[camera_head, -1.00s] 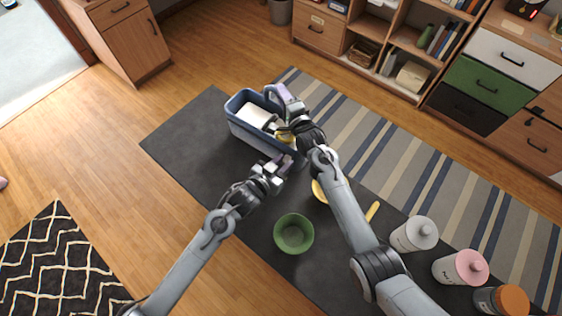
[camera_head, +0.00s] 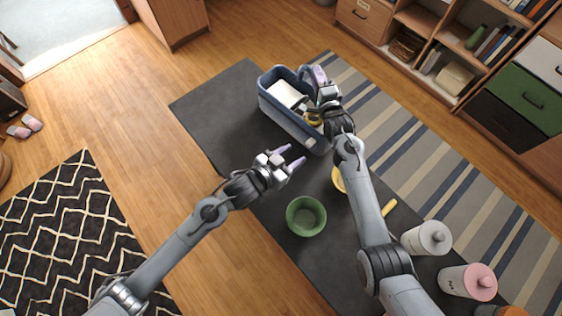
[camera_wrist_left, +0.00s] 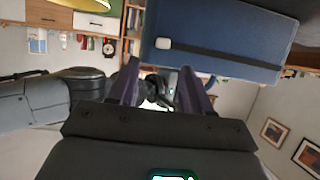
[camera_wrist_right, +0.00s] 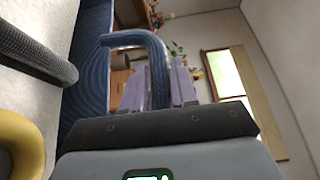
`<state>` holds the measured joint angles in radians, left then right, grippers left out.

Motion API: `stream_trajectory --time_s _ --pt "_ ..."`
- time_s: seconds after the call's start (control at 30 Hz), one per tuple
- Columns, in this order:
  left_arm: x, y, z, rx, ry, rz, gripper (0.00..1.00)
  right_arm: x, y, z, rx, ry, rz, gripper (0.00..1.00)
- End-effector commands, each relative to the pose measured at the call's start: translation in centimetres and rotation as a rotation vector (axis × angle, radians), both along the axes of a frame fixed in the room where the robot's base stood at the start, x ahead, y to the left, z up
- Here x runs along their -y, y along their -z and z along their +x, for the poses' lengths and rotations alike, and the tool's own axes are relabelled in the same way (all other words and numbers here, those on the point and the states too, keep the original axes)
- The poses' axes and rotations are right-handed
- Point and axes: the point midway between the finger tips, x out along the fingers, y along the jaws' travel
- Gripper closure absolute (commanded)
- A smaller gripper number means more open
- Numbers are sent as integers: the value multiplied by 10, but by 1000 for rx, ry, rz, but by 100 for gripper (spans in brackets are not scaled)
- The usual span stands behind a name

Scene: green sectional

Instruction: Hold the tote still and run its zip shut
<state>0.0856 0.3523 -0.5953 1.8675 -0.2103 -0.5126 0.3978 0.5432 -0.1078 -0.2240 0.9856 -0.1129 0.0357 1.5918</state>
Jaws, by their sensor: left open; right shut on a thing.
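The blue tote (camera_head: 283,119) stands open-topped on the dark counter; a white item and a yellow item show inside. My right gripper (camera_head: 318,76) is shut on the tote's raised handle at its far side; the right wrist view shows the blue handle (camera_wrist_right: 158,68) at the fingers. My left gripper (camera_head: 294,158) is open and empty, left of the tote's near end and apart from it. In the left wrist view the tote's blue side (camera_wrist_left: 225,38) carries a dark zip-like line with a small pale tab (camera_wrist_left: 163,43) at its end, just beyond the open fingers.
A green bowl (camera_head: 306,216) stands in front of the left gripper. A yellow dish (camera_head: 339,180) is partly hidden by my right arm. The counter left of the tote is clear.

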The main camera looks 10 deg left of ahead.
Motion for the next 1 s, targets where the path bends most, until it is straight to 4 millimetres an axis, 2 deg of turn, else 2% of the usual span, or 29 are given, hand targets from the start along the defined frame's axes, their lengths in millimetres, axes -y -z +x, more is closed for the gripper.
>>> stream_trajectory --time_s 0.1,0.3,0.8,0.83,1.0 --pt "-12 -7 -15 -1 1 0 51 0 0 0 0 0 0 100" --pt "-23 -15 -30 0 1 0 51 0 0 0 0 0 0 100" --pt "-26 -18 -34 -1 1 -1 51 0 0 0 0 0 0 100" --pt "-26 -18 -34 -1 1 -1 51 0 0 0 0 0 0 71" --pt "-26 -18 -34 -1 1 -1 51 0 0 0 0 0 0 45"
